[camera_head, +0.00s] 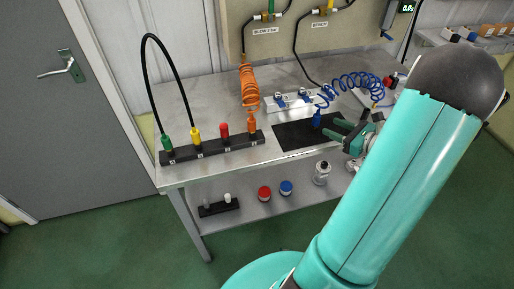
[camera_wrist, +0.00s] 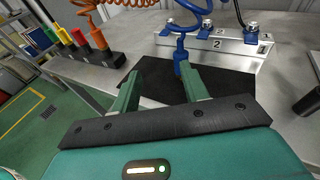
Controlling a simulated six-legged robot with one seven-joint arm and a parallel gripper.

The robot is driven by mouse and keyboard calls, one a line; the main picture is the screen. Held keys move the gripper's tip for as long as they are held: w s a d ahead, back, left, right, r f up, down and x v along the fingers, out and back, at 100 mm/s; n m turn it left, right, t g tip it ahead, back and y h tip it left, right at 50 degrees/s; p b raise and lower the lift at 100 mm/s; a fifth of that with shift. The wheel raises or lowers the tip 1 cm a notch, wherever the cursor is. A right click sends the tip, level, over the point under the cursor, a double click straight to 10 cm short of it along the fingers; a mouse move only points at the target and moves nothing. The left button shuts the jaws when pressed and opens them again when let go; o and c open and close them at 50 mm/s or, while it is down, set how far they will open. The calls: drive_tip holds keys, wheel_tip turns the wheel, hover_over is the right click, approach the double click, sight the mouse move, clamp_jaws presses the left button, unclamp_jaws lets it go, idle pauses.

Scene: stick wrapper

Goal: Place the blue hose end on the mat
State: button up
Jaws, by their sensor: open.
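The blue hose end (camera_head: 316,121) is upright at the dark mat (camera_head: 293,139) on the metal bench. Its coiled blue hose rises behind it to the right. In the wrist view the blue hose end (camera_wrist: 181,55) shows just beyond the right fingertip, which hides its lower part; I cannot tell whether it touches the mat (camera_wrist: 222,83). My gripper (camera_head: 336,128) is over the right part of the mat, its fingers pointing left toward the hose end. The gripper (camera_wrist: 158,78) is open, with nothing between its fingers.
A white numbered block (camera_head: 290,103) with blue fittings stands behind the mat. A black rack (camera_head: 213,149) to the left holds green, yellow, red and orange connectors; an orange coiled hose (camera_head: 249,87) rises from it. A lower shelf holds red and blue jars (camera_head: 286,188).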

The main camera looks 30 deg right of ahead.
drive_tip(key=w+a+r+n+g+y, duration=0.1)
drive_tip(key=a+r+n+g, duration=0.2)
drive_tip(key=a+n, duration=0.35)
drive_tip(key=w+a+r+n+g+y, duration=0.1)
drive_tip(key=a+r+n+g+y, duration=0.15)
drive_tip(key=a, duration=0.75)
drive_tip(key=a+r+n+g+y, duration=0.1)
drive_tip(key=a+r+n+g, duration=0.1)
drive_tip(key=a+n+g, duration=0.35)
drive_tip(key=s+a+r+n+h, duration=0.4)
drive_tip(key=a+n, duration=0.3)
drive_tip(key=n, duration=0.2)
drive_tip(key=s+a+r+n+t+h, duration=0.1)
drive_tip(key=s+a+r+n+h, duration=0.3)
drive_tip(key=a+n, duration=0.3)
drive_tip(key=shift+s+n+t, duration=0.3)
drive_tip(key=shift+s+n, duration=0.3)
drive_tip(key=shift+n, duration=0.25)
drive_tip(key=shift+r+h, duration=0.1)
drive_tip(key=shift+h, duration=0.15)
drive_tip(key=shift+c, duration=0.3)
drive_tip(key=shift+c, duration=0.7)
drive_tip(key=shift+d, duration=0.1)
